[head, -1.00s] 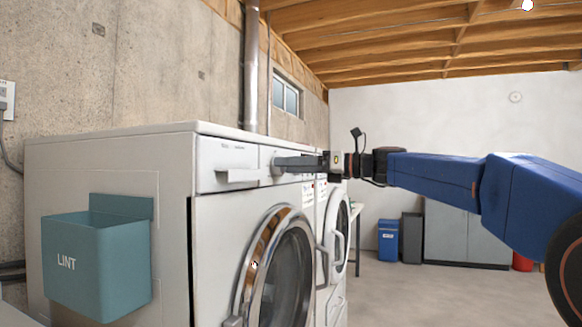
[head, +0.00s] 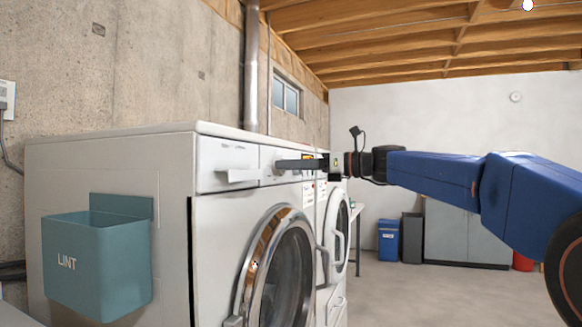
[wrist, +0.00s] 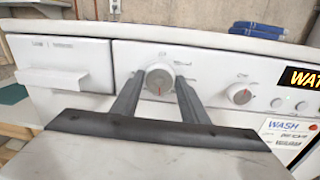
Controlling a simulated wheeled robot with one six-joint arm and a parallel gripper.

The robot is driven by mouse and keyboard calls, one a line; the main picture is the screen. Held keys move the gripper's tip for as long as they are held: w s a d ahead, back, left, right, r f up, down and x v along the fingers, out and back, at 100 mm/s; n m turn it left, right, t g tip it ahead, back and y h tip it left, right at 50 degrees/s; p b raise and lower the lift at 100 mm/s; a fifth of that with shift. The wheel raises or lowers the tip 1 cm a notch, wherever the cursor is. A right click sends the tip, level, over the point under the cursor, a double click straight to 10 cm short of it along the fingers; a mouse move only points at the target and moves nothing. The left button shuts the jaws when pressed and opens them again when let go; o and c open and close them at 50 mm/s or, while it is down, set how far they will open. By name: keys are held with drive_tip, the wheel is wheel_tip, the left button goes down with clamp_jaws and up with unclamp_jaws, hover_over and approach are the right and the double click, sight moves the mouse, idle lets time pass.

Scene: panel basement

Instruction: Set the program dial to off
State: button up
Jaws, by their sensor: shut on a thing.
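A second dial (wrist: 239,93) and an orange-lit display (wrist: 301,78) are right of the held dial. A drawer front (wrist: 66,65) is at its left. A teal lint bin (head: 97,262) hangs on the machine's side.

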drive_tip(key=shift+s+a+f+n+t+h, duration=0.15)
drive_tip(key=shift+n+t, duration=0.35)
drive_tip(key=shift+n, duration=4.9)
drive_tip(key=shift+s+d+f+n+t+h, duration=0.1)
drive_tip(key=shift+n+t, duration=0.4)
drive_tip(key=shift+n, duration=4.9)
drive_tip(key=shift+s+a+f+n+t+h, duration=0.15)
drive_tip(key=shift+n+t, duration=0.35)
drive_tip(key=shift+n, duration=4.9)
drive_tip(key=shift+w+d+r, duration=0.1)
drive_tip(key=shift+r, duration=0.05)
drive_tip(key=o, duration=1.1)
drive_tip(key=shift+c, duration=0.2)
